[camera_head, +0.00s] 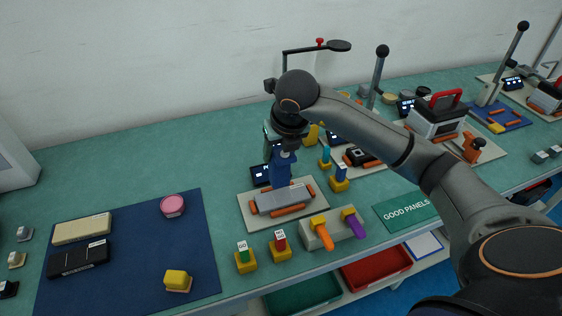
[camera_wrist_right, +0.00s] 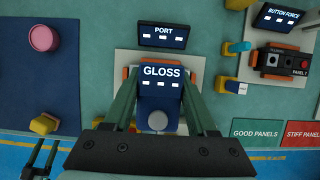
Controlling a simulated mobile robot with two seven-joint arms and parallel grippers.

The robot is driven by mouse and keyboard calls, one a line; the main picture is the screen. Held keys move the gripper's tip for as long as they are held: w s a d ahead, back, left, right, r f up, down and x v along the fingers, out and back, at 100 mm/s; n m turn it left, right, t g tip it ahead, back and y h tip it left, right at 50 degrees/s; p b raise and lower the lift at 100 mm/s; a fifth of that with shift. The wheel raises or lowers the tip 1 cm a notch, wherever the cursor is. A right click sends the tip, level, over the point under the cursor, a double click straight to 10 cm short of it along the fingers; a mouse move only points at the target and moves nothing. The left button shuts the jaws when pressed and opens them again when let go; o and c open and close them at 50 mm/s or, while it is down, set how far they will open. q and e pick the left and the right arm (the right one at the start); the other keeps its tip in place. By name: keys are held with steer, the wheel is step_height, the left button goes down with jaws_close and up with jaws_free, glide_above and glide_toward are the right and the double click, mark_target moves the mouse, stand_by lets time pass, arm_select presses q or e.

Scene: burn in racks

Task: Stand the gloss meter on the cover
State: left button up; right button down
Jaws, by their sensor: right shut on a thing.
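The gloss meter is a dark blue block with a lit screen reading GLOSS (camera_wrist_right: 161,84), and it shows in the head view (camera_head: 279,172) below my right wrist. My right gripper (camera_wrist_right: 160,98) is shut on it, one finger on each side. The meter is upright over the grey cover (camera_head: 296,196), which lies on a pale base plate (camera_head: 253,221) with orange clamps. In the wrist view the meter hides most of the cover. I cannot tell whether its underside touches the cover. My left gripper is not in the head view.
A PORT screen (camera_wrist_right: 163,35) stands just behind the plate. Yellow-based GO and NO GO gauges (camera_head: 245,258) and a grey holder with orange and purple handles (camera_head: 335,232) stand in front. A blue mat (camera_head: 135,262) lies left. Dark prongs, unclear, show at the wrist view's lower left.

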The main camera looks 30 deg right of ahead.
steer(key=f, duration=0.3)
steer(key=shift+w+d+f, duration=0.15)
steer(key=shift+d+f, duration=0.1)
steer(key=shift+d, duration=0.1)
steer(key=shift+f, duration=0.2)
steer(key=shift+f, duration=0.2)
steer(key=shift+c, duration=1)
jaws_free()
steer(key=shift+r, duration=0.2)
steer(key=shift+r+p, duration=0.25)
steer(key=shift+p, duration=0.05)
steer(key=v, duration=1.1)
steer(key=shift+s+a+r, duration=0.15)
steer(key=shift+s+r, duration=0.05)
steer(key=shift+s, duration=0.05)
